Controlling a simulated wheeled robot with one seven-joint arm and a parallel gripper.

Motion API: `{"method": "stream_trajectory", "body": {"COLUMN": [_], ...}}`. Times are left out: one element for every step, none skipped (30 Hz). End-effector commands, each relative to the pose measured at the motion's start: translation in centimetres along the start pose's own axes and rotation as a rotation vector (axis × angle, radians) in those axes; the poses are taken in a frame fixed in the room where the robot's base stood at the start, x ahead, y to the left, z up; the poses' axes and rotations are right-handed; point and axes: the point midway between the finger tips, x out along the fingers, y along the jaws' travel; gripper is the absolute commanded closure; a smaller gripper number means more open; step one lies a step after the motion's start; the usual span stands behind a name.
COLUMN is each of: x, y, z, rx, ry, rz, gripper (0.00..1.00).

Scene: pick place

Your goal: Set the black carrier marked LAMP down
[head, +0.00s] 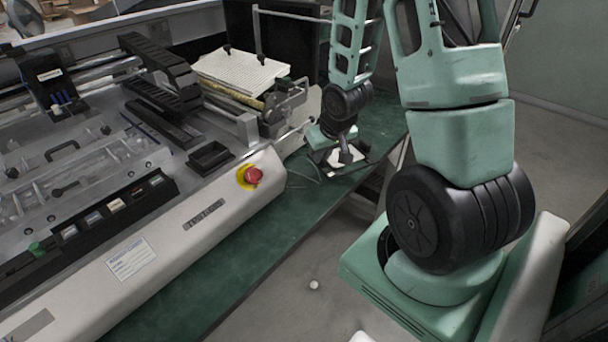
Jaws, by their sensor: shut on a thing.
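My gripper (345,156) hangs low over the green bench top (228,255), right of the machine. It is small in the head view and seen from above and behind. It is shut on a flat black piece with a pale middle, taken as the black carrier (362,158). My gripper and wrist hide part of the carrier. No LAMP marking can be read on it. I cannot tell whether the carrier touches the bench top or hangs just above it.
The large grey machine (195,232) fills the left, with a red stop button (253,175) at its near corner. A white ribbed stack (240,70) lies behind my gripper's left side. Bare green bench runs along the machine's front. The bench's right edge is close to the carrier.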

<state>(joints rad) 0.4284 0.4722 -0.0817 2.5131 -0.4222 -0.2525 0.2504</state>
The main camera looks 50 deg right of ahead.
Motion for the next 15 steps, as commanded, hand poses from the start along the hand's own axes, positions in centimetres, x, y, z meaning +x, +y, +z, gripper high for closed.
{"method": "stream_trajectory", "body": {"x": [0.3, 0.2, 0.3, 0.5, 0.6, 0.8, 0.9, 1.0, 1.2, 1.3, 1.4, 1.6, 1.7, 1.8, 1.9], "y": [-0.1, -0.3, -0.5, -0.7, -0.8, -1.0, -1.2, -1.3, -1.4, -1.6, -1.7, -1.9, -2.0, -2.1, -2.2], "z": [-0.2, -0.7, -1.2, -1.6, -1.9, -2.3, -2.6, -2.9, -3.3, -3.6, -3.8, -4.2, -4.4, -4.6, -5.0], "rx": [-0.001, -0.003, -0.003, -0.004, -0.004, -0.005, -0.004, -0.003, -0.002, -0.002, -0.002, -0.003, -0.003, -0.003, -0.002], "ry": [0.003, 0.001, 0.001, 0.001, 0.001, 0.000, -0.001, 0.000, 0.001, 0.001, 0.000, 0.000, -0.001, -0.001, 0.001], "rz": [0.001, 0.000, 0.000, 0.000, 0.000, 0.000, 0.000, 0.000, 0.000, 0.000, 0.000, 0.000, 0.000, 0.000, 0.000], "gripper": [1.00, 1.00, 1.00, 1.00, 1.00, 1.00, 1.00, 1.00, 1.00, 1.00, 1.00, 1.00, 1.00, 1.00, 1.00]}}
